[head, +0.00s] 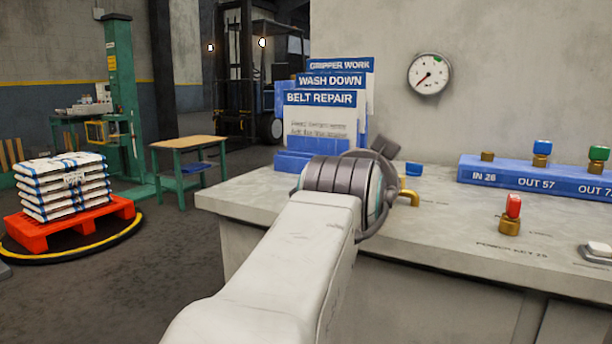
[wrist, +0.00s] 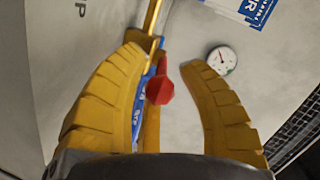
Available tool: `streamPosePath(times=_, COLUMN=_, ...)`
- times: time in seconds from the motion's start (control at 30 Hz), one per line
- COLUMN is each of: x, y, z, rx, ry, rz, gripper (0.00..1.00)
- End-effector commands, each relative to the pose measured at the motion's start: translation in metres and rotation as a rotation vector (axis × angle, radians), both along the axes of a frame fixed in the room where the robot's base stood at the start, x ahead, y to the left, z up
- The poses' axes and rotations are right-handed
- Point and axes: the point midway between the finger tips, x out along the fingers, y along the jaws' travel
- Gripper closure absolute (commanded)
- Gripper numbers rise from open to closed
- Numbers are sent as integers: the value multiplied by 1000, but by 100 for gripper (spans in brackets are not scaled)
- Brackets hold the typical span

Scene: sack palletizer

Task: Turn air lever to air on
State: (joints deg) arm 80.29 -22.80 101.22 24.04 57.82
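A red handle (wrist: 162,86), which looks like the air lever, shows in the wrist view beside a yellow pipe (wrist: 154,25). My gripper (wrist: 163,60) has yellow ribbed fingers spread apart, with the red handle in the gap between them. The handle appears nearer the left finger, and I cannot tell whether they touch. In the head view my wrist hides the red handle and most of the fingers. A round gauge (head: 429,74) hangs on the wall above the bench and also shows in the wrist view (wrist: 222,60).
The grey bench (head: 480,225) carries blue-based cards (head: 320,112), a blue rack (head: 535,178) with coloured plugs, and a red-topped key (head: 511,214). A red pallet (head: 70,228) with stacked sacks (head: 62,185) and a small green table (head: 188,147) stand at left. Open floor lies between.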

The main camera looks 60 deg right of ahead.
Motion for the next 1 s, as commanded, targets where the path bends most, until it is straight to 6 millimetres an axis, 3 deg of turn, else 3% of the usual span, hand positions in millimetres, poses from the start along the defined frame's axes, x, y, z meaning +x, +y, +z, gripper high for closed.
streamPosePath(times=0.3, x=0, y=0, z=0, rx=-1, ry=0, rz=-1, gripper=64)
streamPosePath(times=0.7, x=0, y=0, z=0, rx=-1, ry=0, rz=-1, gripper=99)
streamPosePath(times=1.0, x=0, y=0, z=0, rx=-1, ry=0, rz=-1, gripper=100)
